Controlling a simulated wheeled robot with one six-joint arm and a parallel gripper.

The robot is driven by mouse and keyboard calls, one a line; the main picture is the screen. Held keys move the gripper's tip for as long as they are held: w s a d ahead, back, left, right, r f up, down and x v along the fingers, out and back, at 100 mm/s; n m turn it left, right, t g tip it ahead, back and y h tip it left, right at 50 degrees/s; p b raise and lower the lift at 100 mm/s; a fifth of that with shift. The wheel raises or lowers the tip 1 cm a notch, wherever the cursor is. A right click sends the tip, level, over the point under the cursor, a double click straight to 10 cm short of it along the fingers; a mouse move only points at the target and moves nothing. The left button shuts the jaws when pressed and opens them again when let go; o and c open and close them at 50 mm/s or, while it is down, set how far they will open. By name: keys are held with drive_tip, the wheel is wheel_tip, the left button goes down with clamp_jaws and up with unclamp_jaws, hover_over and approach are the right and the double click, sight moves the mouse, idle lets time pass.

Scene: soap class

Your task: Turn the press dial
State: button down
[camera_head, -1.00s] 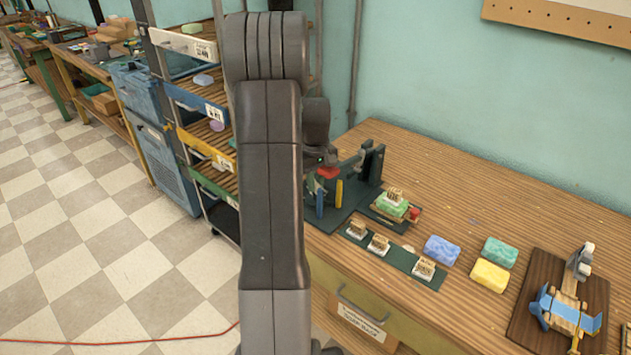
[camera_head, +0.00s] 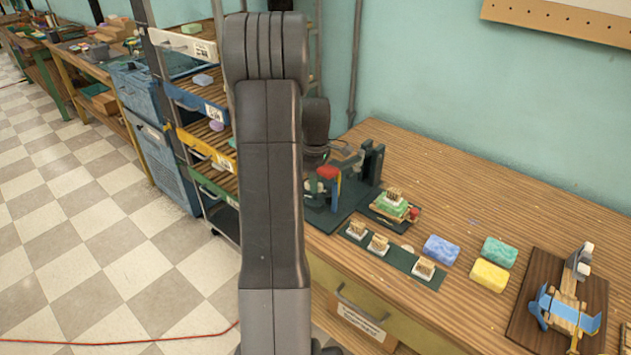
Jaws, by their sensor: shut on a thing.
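The dark green soap press (camera_head: 372,165) stands at the back left of the wooden bench, partly hidden behind my arm. My gripper (camera_head: 325,182) is down at the left part of the press and is shut on the press dial. The dial itself is mostly covered by the gripper. A red part (camera_head: 327,172) and an upright blue piece (camera_head: 337,192) show there; I cannot tell exactly how they join.
Right of the press, a small tray (camera_head: 377,213) bears a green soap and a stamp. Several stamps stand on a dark green strip (camera_head: 431,281) at the front. Blue (camera_head: 441,249), teal (camera_head: 499,252) and yellow (camera_head: 489,275) soaps lie farther right, near a wooden board (camera_head: 530,276).

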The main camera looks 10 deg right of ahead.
idle(0.5)
drive_tip(key=c, duration=1.4)
unclamp_jaws()
drive_tip(key=shift+o, duration=0.2)
wheel_tip(320, 180, up, 14)
drive_tip(key=shift+f, duration=0.1)
wheel_tip(320, 180, down, 14)
drive_tip(key=shift+r, duration=0.1)
